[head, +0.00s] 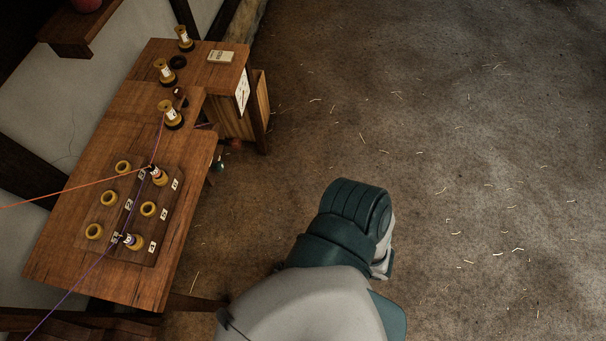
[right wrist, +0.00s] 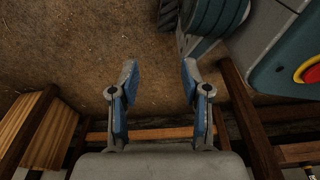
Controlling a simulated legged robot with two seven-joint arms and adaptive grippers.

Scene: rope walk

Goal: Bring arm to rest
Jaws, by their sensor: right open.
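My right gripper (right wrist: 159,80) shows in the right wrist view with its two blue-padded fingers spread apart. Nothing is between them. Bare brown floor (right wrist: 80,50) lies beyond the fingertips, and wooden beams show near the finger bases. In the head view one of my arms rises from the bottom middle over the floor, to the right of the wooden bench (head: 60,255). That arm's gripper is hidden there. My left gripper is in neither view.
On the bench a board (head: 85,236) holds several yellow rings and spools, with orange and purple strands crossing it. More spools (head: 165,72) and a small card box (head: 221,57) stand at its far end. The straw-strewn floor (head: 480,150) at right is clear.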

